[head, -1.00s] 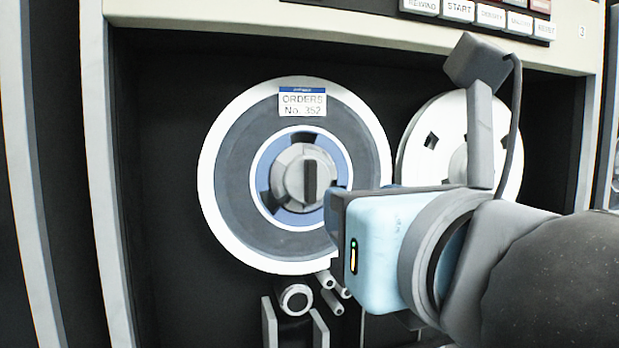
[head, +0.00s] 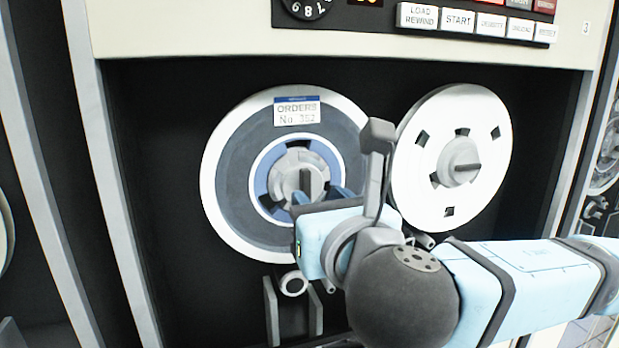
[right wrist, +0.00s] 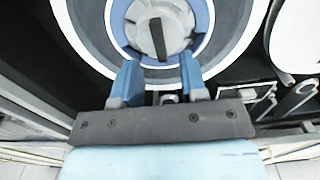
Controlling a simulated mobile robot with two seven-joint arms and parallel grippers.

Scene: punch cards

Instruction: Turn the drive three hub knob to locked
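The left reel (head: 232,150) carries a label, "ORDERS No. 352", and has a blue ring around a grey hub. The hub knob (head: 305,184) at its middle has a dark bar standing upright. In the right wrist view the knob (right wrist: 157,38) is ahead of the fingers, its bar nearly vertical and slightly tilted. My right gripper (head: 322,194) is in front of the reel's lower right, partly hiding the hub. Its blue fingers (right wrist: 158,82) are apart, with nothing between them, and the knob lies beyond their tips. My left gripper is not in view.
A white reel (head: 400,165) is to the right, its hub bar (head: 468,168) lying roughly level. A panel with a button row (head: 458,20) and a small "3" is above. Guide posts (head: 293,284) stand below the left reel. The dark recess is open at left.

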